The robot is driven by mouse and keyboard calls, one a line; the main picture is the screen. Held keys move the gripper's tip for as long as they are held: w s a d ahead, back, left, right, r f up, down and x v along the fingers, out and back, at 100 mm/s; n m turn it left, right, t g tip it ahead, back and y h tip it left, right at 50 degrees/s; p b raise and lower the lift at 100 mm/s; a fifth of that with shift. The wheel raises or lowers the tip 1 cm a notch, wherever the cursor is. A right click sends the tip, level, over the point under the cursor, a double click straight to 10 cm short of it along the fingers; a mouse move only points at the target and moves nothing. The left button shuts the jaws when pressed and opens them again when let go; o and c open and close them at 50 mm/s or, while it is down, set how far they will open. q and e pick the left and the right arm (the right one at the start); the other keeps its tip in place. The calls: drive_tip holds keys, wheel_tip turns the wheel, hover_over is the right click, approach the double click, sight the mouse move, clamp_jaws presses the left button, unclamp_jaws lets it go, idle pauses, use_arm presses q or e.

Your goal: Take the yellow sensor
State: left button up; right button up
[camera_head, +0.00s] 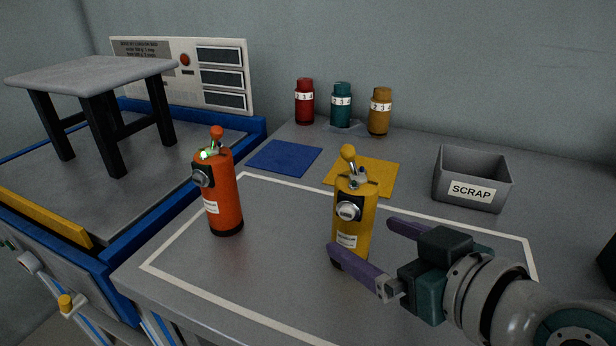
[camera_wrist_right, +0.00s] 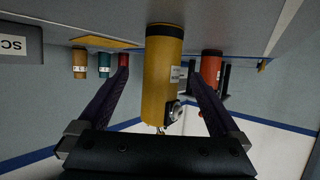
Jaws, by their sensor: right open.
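The yellow sensor (camera_head: 353,222) is an upright yellow cylinder with a dial, a label and a ball-tipped lever on top. It stands on the grey table inside the white outline. My right gripper (camera_head: 361,237) is open and low at the sensor, with one purple finger in front of its base. In the right wrist view, which is upside down, the yellow sensor (camera_wrist_right: 161,75) appears between the two spread fingers (camera_wrist_right: 160,80). I cannot tell if either finger touches it. My left gripper is not in view.
A similar orange cylinder (camera_head: 222,200) stands to the left. Behind are a blue mat (camera_head: 285,156), a yellow mat (camera_head: 383,176), red (camera_head: 305,105), teal (camera_head: 341,108) and ochre (camera_head: 379,115) canisters, and a SCRAP bin (camera_head: 471,190). A stool (camera_head: 94,75) stands at left.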

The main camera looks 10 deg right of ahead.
sight(365, 236)
drive_tip(key=b+x, duration=0.1)
drive_tip(key=x, duration=0.3)
drive_tip(key=shift+w+a+f, duration=0.15)
drive_tip(key=shift+w+a, duration=0.1)
drive_tip(key=shift+w, duration=0.05)
drive_tip(key=c, duration=1.6)
drive_tip(key=shift+o, duration=0.2)
